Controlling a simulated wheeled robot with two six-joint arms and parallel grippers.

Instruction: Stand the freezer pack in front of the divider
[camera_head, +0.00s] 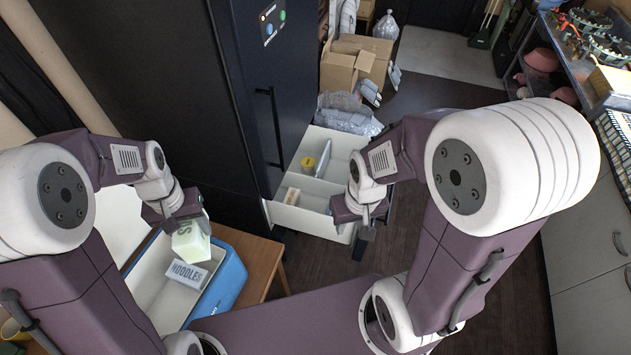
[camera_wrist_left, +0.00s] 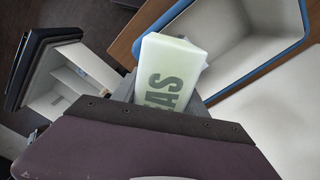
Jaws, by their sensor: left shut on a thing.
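My left gripper (camera_head: 182,218) is shut on a pale green freezer pack (camera_head: 191,243), lettered "EAS" where it shows in the left wrist view (camera_wrist_left: 172,75). The pack is held above the open blue cool box (camera_head: 232,277). The freezer drawer (camera_head: 312,222) stands pulled out in the middle of the head view, and a thin white divider (camera_head: 322,158) stands inside it. My right gripper (camera_head: 366,230) is by the drawer's front right corner; its fingers are too small and dark to judge.
A box lettered "NOODLES" (camera_head: 188,274) lies in the cool box. A yellow round item (camera_head: 308,162) and a small pale box (camera_head: 292,196) are in the drawer. The cool box is on a wooden table (camera_head: 262,262). Cardboard boxes (camera_head: 345,68) stand behind the drawer.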

